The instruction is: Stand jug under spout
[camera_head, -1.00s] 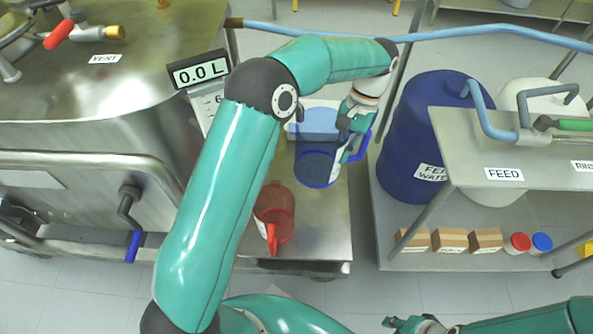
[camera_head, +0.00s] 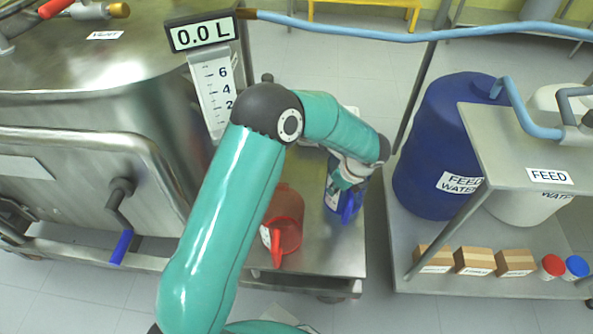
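A blue jug (camera_head: 332,199) with a blue handle (camera_head: 351,208) and a pale label is at the right side of the steel side table (camera_head: 318,262). My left gripper (camera_head: 347,181) is at its handle side and appears shut on it; the fingertips are mostly hidden by my wrist. Whether the jug touches the table I cannot tell. A red jug (camera_head: 287,222) stands on the same table, left of the blue one, partly behind my arm. A bent blue pipe (camera_head: 514,108) lies over the feed shelf (camera_head: 545,150). My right gripper is out of view.
A blue feed-water drum (camera_head: 440,145) stands at right. Boxes (camera_head: 473,261) and a red-lidded jar (camera_head: 551,266) sit on the lower shelf (camera_head: 430,284).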

